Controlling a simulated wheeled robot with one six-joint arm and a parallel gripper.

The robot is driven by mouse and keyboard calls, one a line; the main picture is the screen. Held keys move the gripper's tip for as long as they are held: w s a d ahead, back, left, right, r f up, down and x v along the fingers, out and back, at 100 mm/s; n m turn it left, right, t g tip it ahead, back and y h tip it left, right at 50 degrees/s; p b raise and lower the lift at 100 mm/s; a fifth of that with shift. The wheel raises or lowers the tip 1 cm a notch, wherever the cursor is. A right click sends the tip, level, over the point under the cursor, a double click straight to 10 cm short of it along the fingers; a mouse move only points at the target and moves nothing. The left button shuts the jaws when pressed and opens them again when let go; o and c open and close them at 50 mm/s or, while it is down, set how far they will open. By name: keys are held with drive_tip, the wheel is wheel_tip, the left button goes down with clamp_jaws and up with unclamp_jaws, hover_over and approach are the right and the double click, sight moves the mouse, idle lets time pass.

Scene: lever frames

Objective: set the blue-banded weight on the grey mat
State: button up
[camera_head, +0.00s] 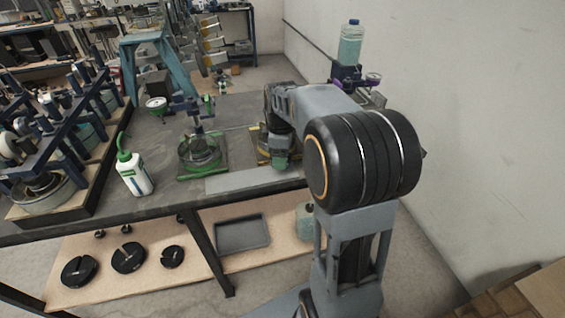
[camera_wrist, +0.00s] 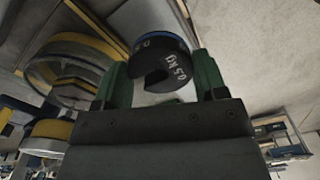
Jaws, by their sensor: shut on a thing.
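The blue-banded weight (camera_wrist: 163,72) is a black slotted disc marked 0.5 kg, with a blue band along its far edge. It sits between the green fingers of my gripper (camera_wrist: 163,78) in the wrist view, held by them. In the head view my gripper (camera_head: 280,164) is over the right part of the bench, near its front edge; the weight cannot be made out there. The grey mat (camera_head: 232,183) is a flat light-grey strip on the bench's front edge, just left of and below my gripper. The mat's right end is close to my gripper; its height above the mat is unclear.
A green-based device (camera_head: 201,152) stands just behind the mat, and a yellow-based one (camera_head: 262,146) is partly hidden by my arm. A white bottle (camera_head: 134,174) stands left. Black slotted weights (camera_head: 128,257) and a dark tray (camera_head: 242,233) lie on the lower shelf.

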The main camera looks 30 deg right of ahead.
drive_tip(key=shift+w+d+f, duration=0.15)
drive_tip(key=shift+d+f, duration=0.05)
drive_tip(key=shift+f, duration=0.05)
drive_tip(key=f, duration=0.3)
drive_tip(key=shift+w+d, duration=0.25)
drive_tip(key=shift+w, duration=0.05)
drive_tip(key=shift+f, duration=0.45)
drive_tip(key=shift+f, duration=0.2)
drive_tip(key=o, duration=1)
drive_tip(key=shift+c, duration=0.2)
